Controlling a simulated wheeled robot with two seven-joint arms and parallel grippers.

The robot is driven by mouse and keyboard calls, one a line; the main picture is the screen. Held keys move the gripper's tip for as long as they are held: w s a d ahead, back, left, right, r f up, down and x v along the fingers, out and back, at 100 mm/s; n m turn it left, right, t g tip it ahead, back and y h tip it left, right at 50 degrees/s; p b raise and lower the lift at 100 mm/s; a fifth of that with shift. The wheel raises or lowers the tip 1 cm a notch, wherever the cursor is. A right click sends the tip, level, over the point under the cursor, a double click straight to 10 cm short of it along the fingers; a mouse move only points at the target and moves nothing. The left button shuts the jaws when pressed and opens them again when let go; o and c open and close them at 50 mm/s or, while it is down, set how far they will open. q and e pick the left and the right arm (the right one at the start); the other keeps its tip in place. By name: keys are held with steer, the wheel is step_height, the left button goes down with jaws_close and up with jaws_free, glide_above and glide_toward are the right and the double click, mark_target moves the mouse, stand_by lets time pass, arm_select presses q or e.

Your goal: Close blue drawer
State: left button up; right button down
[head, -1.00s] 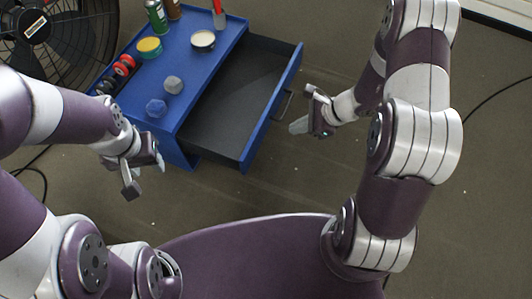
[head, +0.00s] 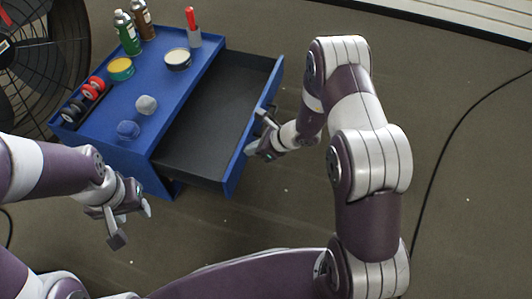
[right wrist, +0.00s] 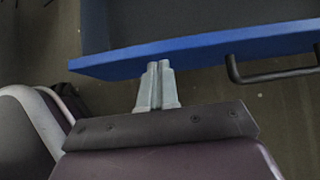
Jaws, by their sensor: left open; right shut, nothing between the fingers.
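The blue drawer (head: 214,115) is pulled out to the right of the blue cabinet (head: 185,88), and its dark inside looks empty. My right gripper (head: 250,152) is shut and empty at the outer face of the drawer front, near its lower end. In the right wrist view, its closed fingertips (right wrist: 158,68) meet the blue drawer front (right wrist: 205,45), either touching or very close; I cannot tell which. The dark bar handle (right wrist: 275,75) is to the right of the fingers and not held. My left gripper (head: 132,225) is open and empty, in front of the cabinet.
A black fan (head: 40,70) stands at the left. The floor right of the drawer is open, with a cable (head: 445,150).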

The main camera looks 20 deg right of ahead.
arm_select(q)
steer(key=shift+f, duration=0.1)
arm_select(e)
steer(key=shift+w+a, duration=0.2)
steer(key=shift+a, duration=0.1)
arm_select(q)
steer(key=shift+w+a+r+p, duration=0.25)
steer(key=shift+w+a, duration=0.05)
steer(key=shift+a, duration=0.15)
steer(key=shift+w+a+r+p, duration=0.25)
steer(key=shift+w+a, duration=0.05)
steer(key=shift+a, duration=0.15)
arm_select(e)
steer(key=w+a, duration=0.6)
steer(key=a, duration=0.2)
steer(key=w+a, duration=0.5)
steer(key=a, duration=0.4)
steer(key=shift+w+a, duration=0.2)
steer(key=shift+w, duration=0.15)
steer(key=shift+d, duration=0.15)
